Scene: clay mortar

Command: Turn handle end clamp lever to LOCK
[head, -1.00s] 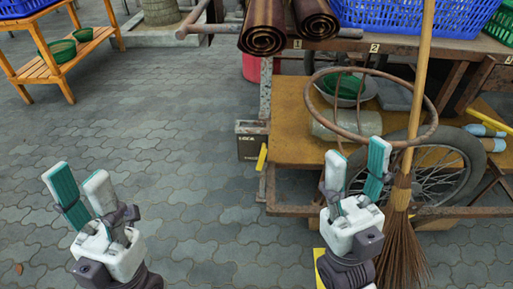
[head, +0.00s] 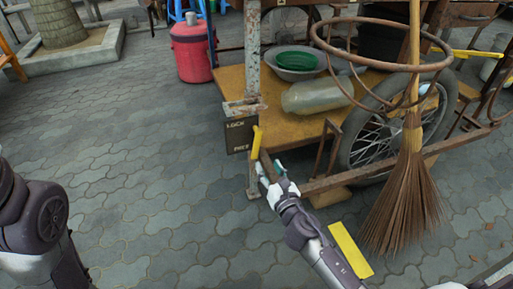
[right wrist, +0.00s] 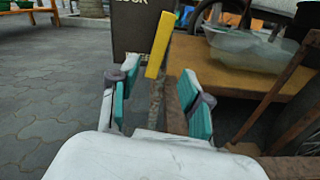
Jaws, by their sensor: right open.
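The clamp lever has a yellow handle (head: 256,142) and stands nearly upright at the cart's near left corner, beside a dark plate (head: 238,136). The plate reads LOCK at the top and what looks like FREE at the bottom; the handle is at its right edge. My right gripper (head: 269,170) is open and empty, just below the handle in the head view. In the right wrist view, the yellow handle (right wrist: 158,46) is ahead of the gap between the open fingers (right wrist: 159,92), with no visible contact. My left arm shows at the lower left; its gripper is out of view.
The cart's wooden deck (head: 290,112) carries a green bowl (head: 297,60) and a large bottle (head: 315,95). A wheel (head: 375,135) and a broom (head: 405,200) stand to the right. The paving left of the cart is clear.

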